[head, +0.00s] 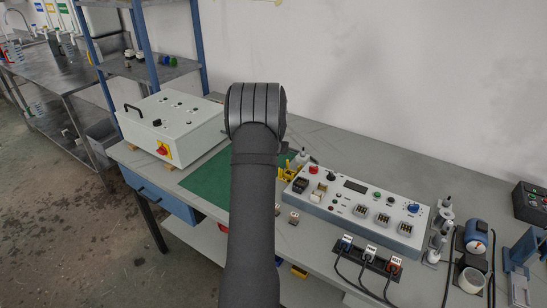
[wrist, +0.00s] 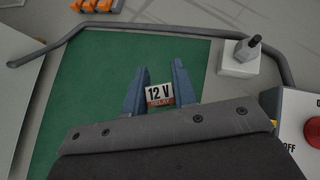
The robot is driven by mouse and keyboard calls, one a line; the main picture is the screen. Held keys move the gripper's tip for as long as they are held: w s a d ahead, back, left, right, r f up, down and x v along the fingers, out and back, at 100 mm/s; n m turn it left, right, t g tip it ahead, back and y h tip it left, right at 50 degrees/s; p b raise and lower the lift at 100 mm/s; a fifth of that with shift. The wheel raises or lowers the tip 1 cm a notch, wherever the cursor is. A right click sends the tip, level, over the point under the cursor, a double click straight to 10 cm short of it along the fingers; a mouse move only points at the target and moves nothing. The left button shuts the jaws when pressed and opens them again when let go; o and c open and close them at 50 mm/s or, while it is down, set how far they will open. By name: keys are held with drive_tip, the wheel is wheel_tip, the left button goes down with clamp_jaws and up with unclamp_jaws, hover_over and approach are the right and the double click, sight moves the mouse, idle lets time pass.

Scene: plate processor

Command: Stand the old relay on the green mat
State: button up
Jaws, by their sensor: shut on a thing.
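In the wrist view my gripper (wrist: 158,85) has its two blue-grey fingers shut on a relay (wrist: 159,94). The relay's visible face has a white label reading "12 V" above a red-orange strip reading "RELAY". The green mat (wrist: 90,75) spreads below the fingers and the relay. I cannot tell whether the relay touches the mat or is held above it. In the head view the green mat (head: 206,184) lies on the bench, partly covered by my arm. My gripper and the held relay are hidden behind my arm there.
A white box (head: 172,125) with a red knob stands left of the mat. A control panel (head: 352,205) with switches and sockets lies to the right, near a yellow holder (head: 290,172). In the wrist view a white block with a black lever (wrist: 240,60) stands at the mat's right edge.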

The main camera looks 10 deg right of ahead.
drive_tip(key=shift+w+a+f, duration=0.25)
drive_tip(key=shift+f, duration=1.9)
drive_tip(key=shift+f, duration=0.2)
drive_tip(key=o, duration=1)
drive_tip(key=shift+r, duration=0.2)
drive_tip(key=shift+s+r, duration=0.2)
drive_tip(key=shift+s, duration=0.05)
drive_tip(key=v, duration=1.1)
drive_tip(key=shift+s+a+r, duration=0.15)
drive_tip(key=shift+s, duration=0.05)
